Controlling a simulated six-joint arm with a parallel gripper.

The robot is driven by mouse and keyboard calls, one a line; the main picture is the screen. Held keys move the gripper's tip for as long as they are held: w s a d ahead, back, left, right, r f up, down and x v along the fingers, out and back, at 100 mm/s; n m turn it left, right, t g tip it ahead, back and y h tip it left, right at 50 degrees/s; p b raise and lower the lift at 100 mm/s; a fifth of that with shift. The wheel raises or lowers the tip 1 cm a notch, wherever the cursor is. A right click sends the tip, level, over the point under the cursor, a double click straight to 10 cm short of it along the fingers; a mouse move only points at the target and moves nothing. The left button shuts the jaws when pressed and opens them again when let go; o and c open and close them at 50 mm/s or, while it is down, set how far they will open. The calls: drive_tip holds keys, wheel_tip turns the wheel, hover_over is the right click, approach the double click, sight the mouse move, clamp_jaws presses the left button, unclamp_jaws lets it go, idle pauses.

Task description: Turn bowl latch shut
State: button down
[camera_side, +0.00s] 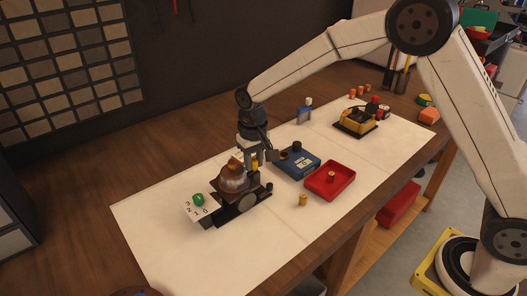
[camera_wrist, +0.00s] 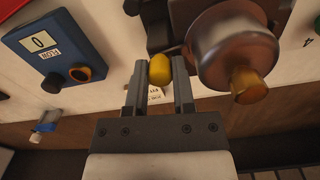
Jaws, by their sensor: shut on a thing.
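A metal bowl (camera_side: 232,182) with a copper-coloured knob on it sits on a dark base (camera_side: 240,203) on the white sheet. It also shows in the wrist view, bowl (camera_wrist: 228,45) and knob (camera_wrist: 248,86), at the upper right. A yellow latch knob (camera_wrist: 160,69) is beside the bowl, joined to a dark bar. My gripper (camera_side: 255,160) points down just behind and right of the bowl. In the wrist view, my gripper's two fingers (camera_wrist: 160,76) are closed on the yellow knob from both sides. The latch's lower part is partly hidden.
A number card with a green piece (camera_side: 199,200) is at left. A yellow device (camera_side: 355,121) is farther back.

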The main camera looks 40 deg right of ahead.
drive_tip(key=shift+m, duration=0.8)
drive_tip(key=shift+c, duration=2.3)
unclamp_jaws()
drive_tip(key=shift+n, duration=0.3)
